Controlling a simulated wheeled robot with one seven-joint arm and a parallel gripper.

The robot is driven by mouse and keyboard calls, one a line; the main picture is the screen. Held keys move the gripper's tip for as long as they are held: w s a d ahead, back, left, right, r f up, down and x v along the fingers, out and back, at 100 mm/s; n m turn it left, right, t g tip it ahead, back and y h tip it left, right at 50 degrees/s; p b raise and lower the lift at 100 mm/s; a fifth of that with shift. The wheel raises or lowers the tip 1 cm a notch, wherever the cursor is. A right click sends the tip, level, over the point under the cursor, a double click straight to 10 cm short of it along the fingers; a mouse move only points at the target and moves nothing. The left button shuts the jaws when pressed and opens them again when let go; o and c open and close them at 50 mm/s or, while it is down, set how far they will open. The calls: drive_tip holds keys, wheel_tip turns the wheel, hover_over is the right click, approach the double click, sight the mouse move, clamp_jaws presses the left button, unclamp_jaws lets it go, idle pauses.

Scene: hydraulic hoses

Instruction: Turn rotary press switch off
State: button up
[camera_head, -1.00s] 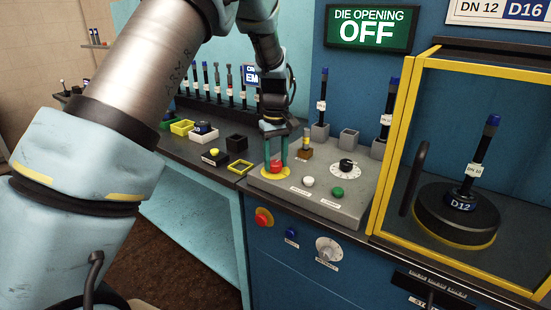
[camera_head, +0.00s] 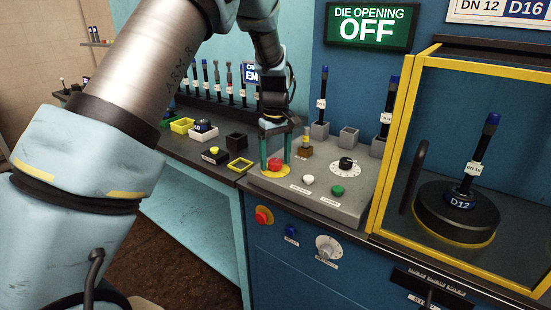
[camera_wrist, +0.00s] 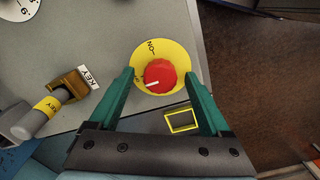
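The rotary press switch is a red knob (camera_head: 275,163) on a yellow disc (camera_head: 270,173) at the left of the grey control panel. In the wrist view the knob (camera_wrist: 160,75) has a white mark pointing left, toward a label partly hidden by a finger. "ON" reads at the upper left of the disc (camera_wrist: 187,52). My gripper (camera_head: 275,160) points down over the switch. Its two green fingers also show in the wrist view (camera_wrist: 158,75), apart on either side of the knob, with gaps between. The gripper is open and holds nothing.
A brass key switch (camera_head: 306,151), a black dial (camera_head: 346,164), a white button (camera_head: 308,180) and a green button (camera_head: 338,191) share the panel. A yellow-framed enclosure (camera_head: 393,140) stands at the right. The sign (camera_head: 368,27) reads "DIE OPENING OFF".

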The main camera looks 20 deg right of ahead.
sight(275, 161)
drive_tip(key=shift+r, duration=0.1)
wheel_tip(275, 161, up, 11)
drive_tip(key=b, duration=0.2)
drive_tip(key=shift+f, duration=0.2)
idle(0.5)
drive_tip(key=w+a+f, duration=0.1)
drive_tip(key=a+f, duration=0.1)
drive_tip(key=a, duration=0.8)
drive_tip(key=a+f, duration=0.2)
drive_tip(key=a, duration=0.8)
drive_tip(key=s+a+f+m, duration=0.1)
drive_tip(key=s+a+f, duration=0.1)
drive_tip(key=s+a, duration=0.4)
drive_tip(key=s+a+f+m+t, duration=0.1)
drive_tip(key=s+a, duration=0.4)
drive_tip(key=a, duration=0.6)
drive_tip(key=shift+s+f+t, duration=0.3)
drive_tip(key=shift+s+f, duration=0.1)
drive_tip(key=shift+f, duration=0.35)
